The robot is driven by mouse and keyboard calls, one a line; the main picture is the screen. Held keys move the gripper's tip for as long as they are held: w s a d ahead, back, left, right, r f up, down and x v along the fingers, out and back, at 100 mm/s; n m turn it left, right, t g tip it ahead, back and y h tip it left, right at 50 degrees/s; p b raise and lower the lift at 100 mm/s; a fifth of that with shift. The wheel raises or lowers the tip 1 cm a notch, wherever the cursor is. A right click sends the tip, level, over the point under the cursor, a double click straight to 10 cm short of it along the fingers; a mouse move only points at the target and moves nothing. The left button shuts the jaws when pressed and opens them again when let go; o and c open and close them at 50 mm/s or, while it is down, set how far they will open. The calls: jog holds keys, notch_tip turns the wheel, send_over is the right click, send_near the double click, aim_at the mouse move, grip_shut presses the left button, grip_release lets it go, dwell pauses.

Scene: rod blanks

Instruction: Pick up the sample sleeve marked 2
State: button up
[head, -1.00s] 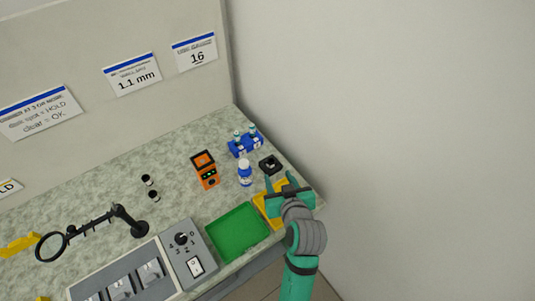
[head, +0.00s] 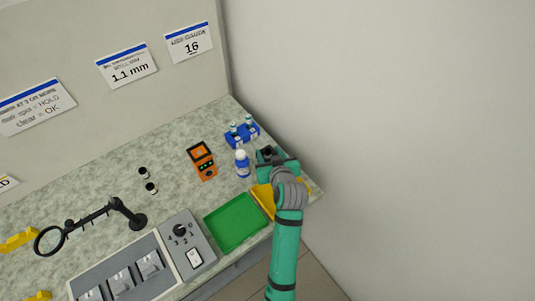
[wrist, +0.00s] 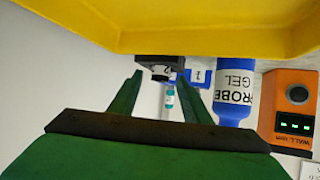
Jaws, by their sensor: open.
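In the wrist view a small piece with a white label reading 2 (wrist: 161,71) shows at a black block (wrist: 150,60), between and beyond my fingertips. I take it for the sleeve marked 2; its full shape is not clear. My gripper (wrist: 160,80) is open and empty, its two green fingers on either side of that label in the picture. In the head view my gripper (head: 270,155) is over the black block's spot at the right end of the bench and largely hides it.
A blue rack (head: 241,136) with vials, a blue-and-white bottle (head: 242,165) and an orange meter (head: 203,162) stand left of my gripper. A yellow tray (head: 262,198) is in front, beside a green tray (head: 235,225). A wall rises to the right.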

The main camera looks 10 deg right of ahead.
jog(key=shift+w, duration=0.1)
jog(key=c, duration=1.1)
